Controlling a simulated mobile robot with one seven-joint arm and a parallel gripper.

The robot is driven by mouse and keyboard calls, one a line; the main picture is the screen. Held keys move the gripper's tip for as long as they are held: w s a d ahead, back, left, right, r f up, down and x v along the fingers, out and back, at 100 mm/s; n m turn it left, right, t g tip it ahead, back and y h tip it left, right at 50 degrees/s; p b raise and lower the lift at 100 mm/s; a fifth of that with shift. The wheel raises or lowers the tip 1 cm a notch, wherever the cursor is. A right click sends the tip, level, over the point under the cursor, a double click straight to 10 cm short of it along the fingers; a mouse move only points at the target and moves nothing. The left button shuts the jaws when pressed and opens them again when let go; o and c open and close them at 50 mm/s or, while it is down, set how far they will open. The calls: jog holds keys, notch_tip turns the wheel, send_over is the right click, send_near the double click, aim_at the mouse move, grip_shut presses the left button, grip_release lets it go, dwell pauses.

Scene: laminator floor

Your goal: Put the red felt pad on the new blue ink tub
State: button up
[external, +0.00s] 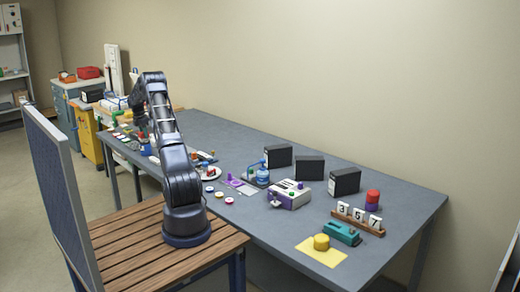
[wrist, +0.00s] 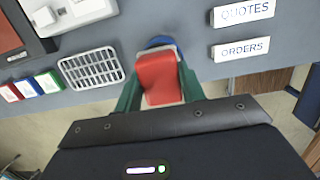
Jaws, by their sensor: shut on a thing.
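In the wrist view, my gripper (wrist: 160,72) is shut on a red felt pad (wrist: 158,78), with a green finger on each side of it. In the external view, my arm reaches to the table's far left end, and the pad and tub are too small there to make out surely.
A grey slotted tray (wrist: 91,69) lies left of the pad. Small red, blue and green blocks (wrist: 36,86) stand farther left. Signs reading QUOTES (wrist: 244,13) and ORDERS (wrist: 240,49) are at right. The grey table (external: 265,225) has free room near its front edge.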

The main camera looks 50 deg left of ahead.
aim_at(141, 133)
jog(key=shift+f, duration=0.35)
jog(key=shift+f, duration=0.1)
jog(key=o, duration=1)
jog(key=shift+c, duration=0.2)
notch_tip(141, 133, up, 12)
jog(key=s, duration=0.1)
jog(key=shift+s, duration=0.4)
jog(key=shift+w, duration=0.1)
